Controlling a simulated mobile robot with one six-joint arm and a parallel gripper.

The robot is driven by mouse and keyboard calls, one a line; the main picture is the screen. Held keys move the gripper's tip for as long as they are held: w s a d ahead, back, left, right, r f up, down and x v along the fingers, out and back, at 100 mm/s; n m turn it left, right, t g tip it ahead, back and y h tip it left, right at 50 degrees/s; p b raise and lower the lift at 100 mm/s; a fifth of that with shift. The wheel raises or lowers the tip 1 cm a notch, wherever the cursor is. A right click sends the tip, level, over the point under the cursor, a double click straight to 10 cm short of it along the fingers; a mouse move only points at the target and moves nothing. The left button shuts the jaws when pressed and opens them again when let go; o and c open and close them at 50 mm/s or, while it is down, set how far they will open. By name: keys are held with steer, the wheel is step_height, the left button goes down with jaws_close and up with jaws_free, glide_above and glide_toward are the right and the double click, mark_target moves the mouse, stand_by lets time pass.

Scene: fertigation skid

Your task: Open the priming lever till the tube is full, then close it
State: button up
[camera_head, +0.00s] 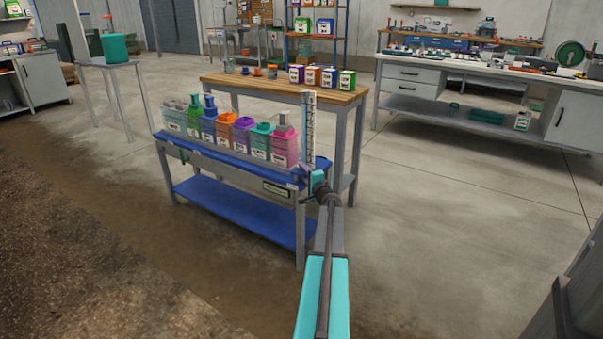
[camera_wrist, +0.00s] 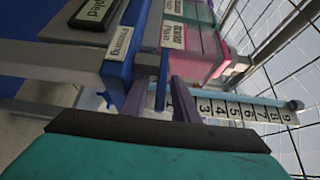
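In the head view my gripper (camera_head: 318,180) is at the right front corner of the blue fertigation skid (camera_head: 225,150), beside the foot of the upright measuring tube (camera_head: 309,130). In the wrist view my two purplish fingers (camera_wrist: 160,95) point at the skid edge by the label "Priming" (camera_wrist: 121,44). A narrow grey-blue bar, which looks like the priming lever (camera_wrist: 150,62), reaches in between them. I cannot tell whether the fingers touch it. The tube (camera_wrist: 240,110) shows its numbered scale, about 3 to 9. No coloured liquid shows in it; its level is unclear.
Several coloured containers (camera_head: 235,132) stand in a row on the skid, just left of the tube. A wood-topped table (camera_head: 290,86) stands close behind. The white workbench (camera_head: 460,75) is farther back right. The concrete floor (camera_head: 440,220) to the right is clear.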

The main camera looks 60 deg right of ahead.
steer(key=shift+w+d, duration=0.3)
steer(key=shift+w, duration=0.2)
jaws_close()
steer(key=shift+a, duration=0.2)
steer(key=shift+d, duration=0.15)
